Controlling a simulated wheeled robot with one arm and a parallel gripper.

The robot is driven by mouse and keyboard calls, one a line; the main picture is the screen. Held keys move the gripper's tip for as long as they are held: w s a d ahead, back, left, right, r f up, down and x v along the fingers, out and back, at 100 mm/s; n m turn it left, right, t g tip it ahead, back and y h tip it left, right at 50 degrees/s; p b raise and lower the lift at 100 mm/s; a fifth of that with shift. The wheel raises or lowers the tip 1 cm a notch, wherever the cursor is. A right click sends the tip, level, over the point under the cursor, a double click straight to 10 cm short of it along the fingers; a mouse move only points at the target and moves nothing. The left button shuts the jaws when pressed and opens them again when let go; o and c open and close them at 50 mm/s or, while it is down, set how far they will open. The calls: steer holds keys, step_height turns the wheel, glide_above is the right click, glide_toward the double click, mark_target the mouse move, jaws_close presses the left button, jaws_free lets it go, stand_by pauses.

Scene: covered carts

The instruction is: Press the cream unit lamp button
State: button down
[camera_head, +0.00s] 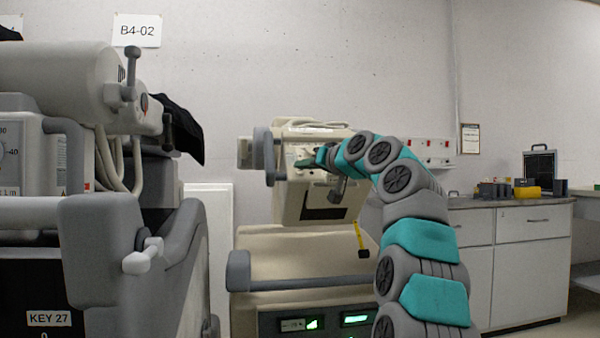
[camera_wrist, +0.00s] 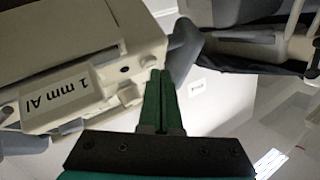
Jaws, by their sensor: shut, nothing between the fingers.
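The cream unit (camera_head: 255,246) stands in the middle of the head view, with a boxy cream head (camera_head: 292,202) above its body. My gripper (camera_head: 303,164) is at the upper front of this head. Its green fingers are shut and empty, and they also show in the wrist view (camera_wrist: 161,75). There the cream head (camera_wrist: 70,40) fills the upper left, and the fingertips are close to its right edge; I cannot tell whether they touch. A small dark round spot (camera_wrist: 125,69) is on the head left of the fingertips. I cannot make out clearly which detail is the lamp button.
A grey machine (camera_head: 100,215) with a "KEY 27" label stands close on the left. A grey handle bar (camera_head: 310,284) crosses the cream unit's front, above green-lit displays (camera_head: 356,319). A counter (camera_head: 525,202) with a yellow box (camera_head: 527,191) is at the right.

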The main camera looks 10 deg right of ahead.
steer(key=shift+w+f, duration=0.3)
steer(key=shift+w, duration=0.05)
stand_by(1.0)
steer(key=shift+s, duration=0.1)
steer(key=shift+s+r, duration=0.5)
steer(key=shift+r, duration=0.05)
steer(key=s+r+p, duration=0.1)
steer(key=s+r, duration=0.2)
steer(key=shift+s+r, duration=0.25)
steer(key=shift+s, duration=0.1)
stand_by(0.3)
stand_by(0.6)
